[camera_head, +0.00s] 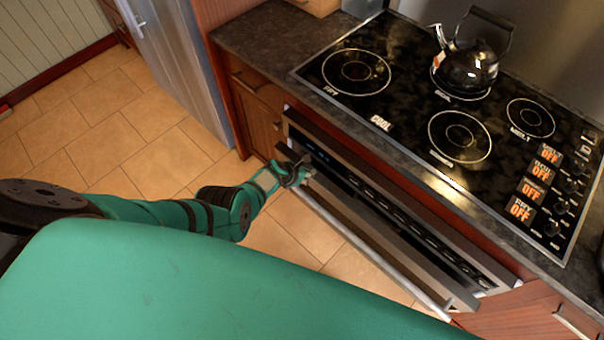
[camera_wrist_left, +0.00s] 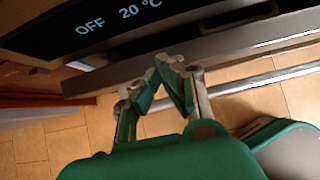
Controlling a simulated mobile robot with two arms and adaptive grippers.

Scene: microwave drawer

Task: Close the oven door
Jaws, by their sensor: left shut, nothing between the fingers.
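The oven door (camera_head: 375,225) is below the cooktop in the head view. It stands partly open, tilted out from the oven front, with a dark gap behind its top edge. Its long metal handle (camera_head: 375,255) runs along the outer side. My left gripper (camera_head: 305,172) is shut and empty at the left end of the door's top edge. In the wrist view its fingertips (camera_wrist_left: 172,66) are close against the grey metal door edge (camera_wrist_left: 215,48); I cannot tell whether they touch. My right gripper is not in view.
The black cooktop (camera_head: 400,95) with a kettle (camera_head: 467,62) is above the oven. Wooden cabinets (camera_head: 262,122) flank it, and a steel fridge (camera_head: 178,60) stands at the left. The tiled floor (camera_head: 120,125) is clear. The oven display (camera_wrist_left: 110,22) reads OFF, 20 °C.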

